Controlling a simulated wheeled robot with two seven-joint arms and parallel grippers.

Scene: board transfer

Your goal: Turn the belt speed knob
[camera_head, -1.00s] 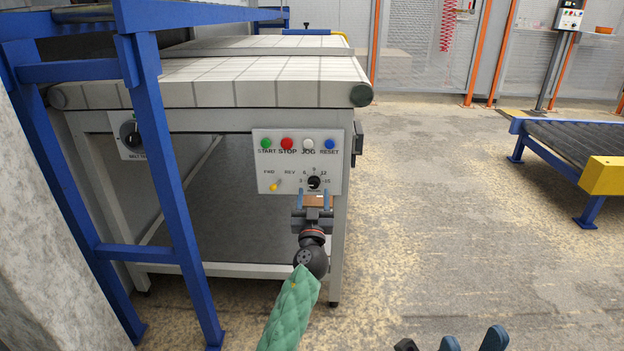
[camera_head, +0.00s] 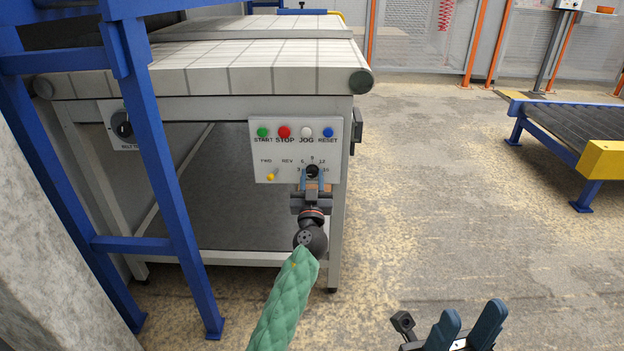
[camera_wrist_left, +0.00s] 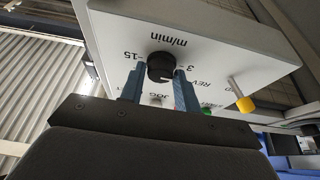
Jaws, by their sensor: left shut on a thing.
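The black belt speed knob (camera_head: 312,171) sits on the lower right of the light control panel (camera_head: 258,140), inside an arc of numbers. My left gripper (camera_head: 312,180) reaches up to it from below, with one blue finger on each side of the knob. In the left wrist view, the knob (camera_wrist_left: 160,67) lies between the fingertips (camera_wrist_left: 158,80), below the "m/min" label, and the fingers are shut on it. My right gripper (camera_head: 466,326) is low at the bottom right of the head view, its two fingers apart with nothing seen between them.
Green START (camera_head: 262,132), red STOP (camera_head: 284,132), white JOG (camera_head: 306,132) and blue RESET (camera_head: 328,132) buttons line the panel top. A yellow FWD/REV switch (camera_head: 271,176) is left of the knob. A blue frame post (camera_head: 150,170) stands left. Open floor lies right.

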